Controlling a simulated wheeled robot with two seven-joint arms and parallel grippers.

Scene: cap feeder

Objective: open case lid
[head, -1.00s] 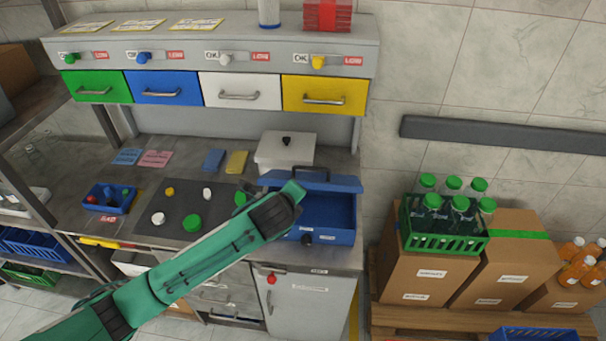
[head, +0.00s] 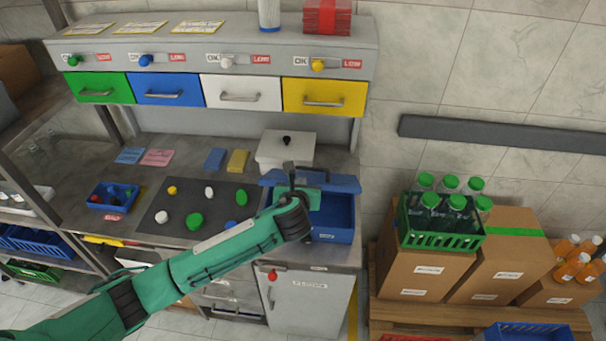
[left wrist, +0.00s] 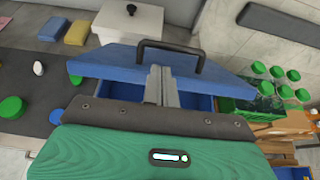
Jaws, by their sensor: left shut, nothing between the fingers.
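The blue case (head: 333,222) stands on the right end of the grey workbench, its inside showing. Its blue lid (head: 345,183) is raised and tilted at the back; the exact angle is hard to tell. In the left wrist view the lid (left wrist: 110,66) spans the middle, with a dark handle (left wrist: 172,46) along its far edge. My left gripper (head: 290,168) is over the left part of the case. Its fingers (left wrist: 160,72) are shut and empty, overlapping the lid in view just below the handle. I cannot tell whether they touch the lid. My right gripper is out of view.
A white lidded box (head: 285,150) stands close behind the case. A dark mat (head: 180,228) with coloured caps lies to the left. Colored drawers (head: 240,91) hang above the bench. A green bottle crate (head: 440,238) sits on cartons to the right.

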